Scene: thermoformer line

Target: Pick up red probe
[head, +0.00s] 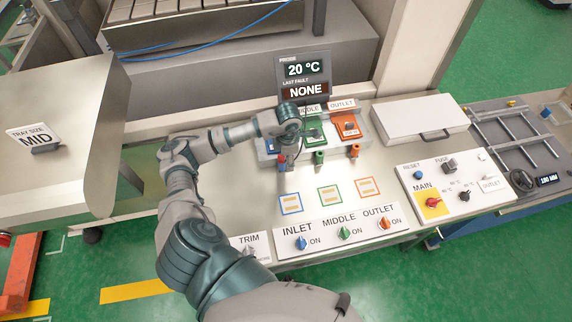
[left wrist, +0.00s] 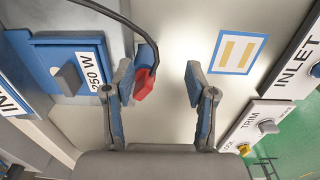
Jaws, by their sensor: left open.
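The red probe (left wrist: 145,84) shows in the left wrist view as a small red block with a black cable running up from it. It is beside the tip of the left finger, on the inner side. A small patch of red (head: 282,158) shows under my wrist in the head view. My left gripper (left wrist: 158,78) is open, with its fingers pointing at the panel and a clear gap between them. In the head view the gripper (head: 287,155) is mostly hidden under my wrist. I cannot tell whether a finger touches the probe. My right gripper is not in view.
A blue 250 W module (left wrist: 70,68) stands close left of the fingers. Green (head: 314,130) and orange (head: 347,125) modules stand to its right in the head view. A display (head: 304,78) rises behind. The panel near the blue-framed square (head: 291,204) is flat and clear.

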